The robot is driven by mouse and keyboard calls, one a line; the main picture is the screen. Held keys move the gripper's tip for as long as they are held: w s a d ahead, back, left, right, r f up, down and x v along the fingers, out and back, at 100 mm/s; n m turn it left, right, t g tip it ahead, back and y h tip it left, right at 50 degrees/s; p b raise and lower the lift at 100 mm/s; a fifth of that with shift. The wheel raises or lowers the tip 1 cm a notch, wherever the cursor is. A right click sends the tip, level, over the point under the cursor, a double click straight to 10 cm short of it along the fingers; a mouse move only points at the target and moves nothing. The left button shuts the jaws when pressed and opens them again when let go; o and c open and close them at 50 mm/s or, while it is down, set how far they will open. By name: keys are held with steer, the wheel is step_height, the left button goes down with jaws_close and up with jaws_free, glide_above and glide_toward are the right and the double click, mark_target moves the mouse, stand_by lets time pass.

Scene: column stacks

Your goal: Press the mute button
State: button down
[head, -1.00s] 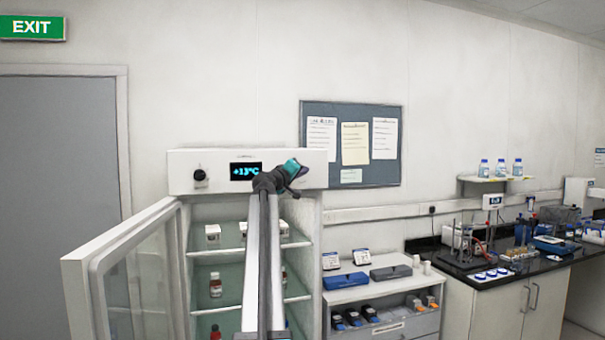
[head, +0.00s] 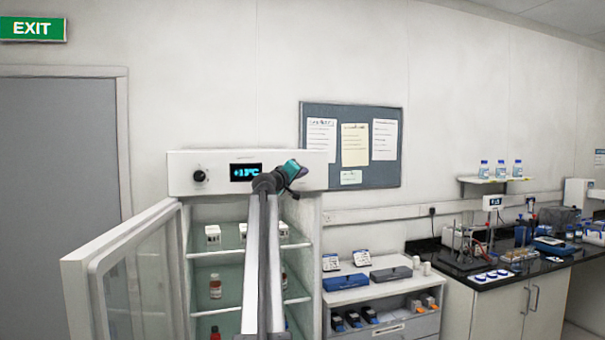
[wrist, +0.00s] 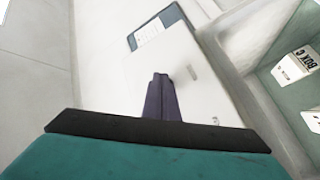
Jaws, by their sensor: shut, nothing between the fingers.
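The white front panel (head: 218,158) of the open fridge cabinet carries a black knob (head: 199,176) and a display (head: 240,172) reading about +13°C in cyan. My gripper (head: 303,171), teal with dark fingers, is in front of the panel's right part, right of the display. In the wrist view its fingers (wrist: 160,82) are shut and empty, pointing at the white panel. A small pale mark (wrist: 192,72) shows on the panel just right of the fingertips; I cannot tell if it is the mute button. No button label is readable, and my arm hides part of the panel.
The glass fridge door (head: 130,275) stands open at left. Shelves below the panel hold boxes and bottles (head: 215,286). A noticeboard (head: 352,145) hangs on the wall at right. A low cabinet (head: 350,296) with trays stands beside the fridge.

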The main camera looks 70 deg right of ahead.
steer(key=shift+w+d, duration=0.1)
stand_by(0.3)
stand_by(0.4)
steer(key=shift+s+a, duration=0.5)
steer(key=shift+a, duration=0.1)
steer(key=s+a, duration=0.1)
steer(key=a, duration=0.1)
steer(key=s+a, duration=0.2)
stand_by(0.8)
stand_by(0.8)
